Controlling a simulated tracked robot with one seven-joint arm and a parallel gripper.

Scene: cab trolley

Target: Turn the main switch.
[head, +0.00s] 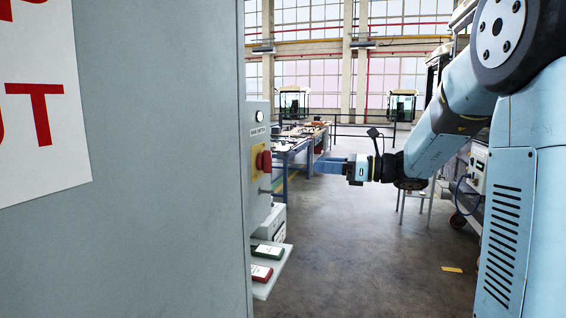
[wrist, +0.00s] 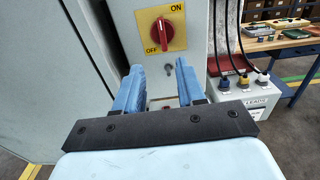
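The main switch is a red rotary knob on a yellow plate (wrist: 148,42) marked ON and OFF.
A grey cabinet (head: 160,200) fills the left side. Below the switch a small shelf (head: 270,285) holds red and green items. A box marked LEADS (wrist: 245,108) with cables stands right of the panel. A workbench (head: 300,145) is behind.

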